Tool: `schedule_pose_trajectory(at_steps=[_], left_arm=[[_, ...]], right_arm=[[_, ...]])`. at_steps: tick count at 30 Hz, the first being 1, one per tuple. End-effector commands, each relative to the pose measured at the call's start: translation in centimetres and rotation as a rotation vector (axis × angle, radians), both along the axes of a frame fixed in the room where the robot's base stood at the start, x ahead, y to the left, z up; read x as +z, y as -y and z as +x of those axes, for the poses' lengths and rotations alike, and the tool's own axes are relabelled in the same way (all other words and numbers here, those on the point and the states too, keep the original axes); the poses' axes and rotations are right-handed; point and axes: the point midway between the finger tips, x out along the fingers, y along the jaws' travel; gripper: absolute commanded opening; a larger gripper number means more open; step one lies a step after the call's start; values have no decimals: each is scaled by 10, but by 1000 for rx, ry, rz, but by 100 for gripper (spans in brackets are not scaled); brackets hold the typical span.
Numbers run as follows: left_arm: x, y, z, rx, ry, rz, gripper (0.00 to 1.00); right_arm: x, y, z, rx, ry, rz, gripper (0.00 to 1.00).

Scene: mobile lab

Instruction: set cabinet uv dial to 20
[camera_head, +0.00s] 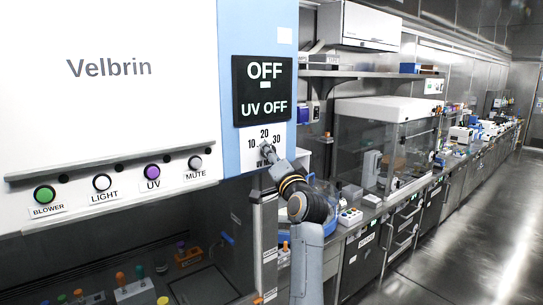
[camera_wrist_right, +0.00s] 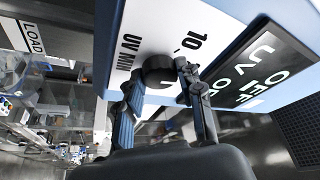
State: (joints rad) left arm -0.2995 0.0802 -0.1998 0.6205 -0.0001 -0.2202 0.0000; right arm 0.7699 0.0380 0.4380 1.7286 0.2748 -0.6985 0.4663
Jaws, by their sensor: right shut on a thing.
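The cabinet's UV dial (camera_wrist_right: 158,70) is a dark round knob on a white scale plate (camera_head: 277,132). The plate shows 10, 20 and 30 in the head view, and 10 and "UV MIN" in the wrist view. My right gripper (camera_head: 267,150) is at the dial and hides most of it in the head view. In the wrist view the right gripper (camera_wrist_right: 160,76) has one finger on each side of the knob, shut on it. I cannot make out the dial's pointer. The display (camera_head: 264,90) above reads "OFF" and "UV OFF". My left gripper is not in view.
Green, white, purple and grey buttons labelled BLOWER, LIGHT, UV (camera_head: 152,172) and MUTE line the cabinet front, below a dark rail. Bottles and a rack stand inside the cabinet, below. A long bench with a clear enclosure (camera_head: 385,145) runs right. The floor aisle (camera_head: 480,230) is clear.

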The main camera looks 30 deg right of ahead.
Motion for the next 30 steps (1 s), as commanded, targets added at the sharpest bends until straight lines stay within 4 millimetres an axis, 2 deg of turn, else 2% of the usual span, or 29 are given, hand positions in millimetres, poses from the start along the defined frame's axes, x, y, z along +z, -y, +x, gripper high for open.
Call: schedule_pose_trajectory(at_steps=[9,23,24,27,30], left_arm=[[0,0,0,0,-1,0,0],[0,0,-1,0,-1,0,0],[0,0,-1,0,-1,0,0],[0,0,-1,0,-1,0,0],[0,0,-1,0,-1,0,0]], right_arm=[[1,0,0,0,-6,90,5],[1,0,0,-1,-7,100,5],[1,0,0,-1,-7,100,43],[1,0,0,-1,-7,100,60],[1,0,0,-1,-7,100,60]])
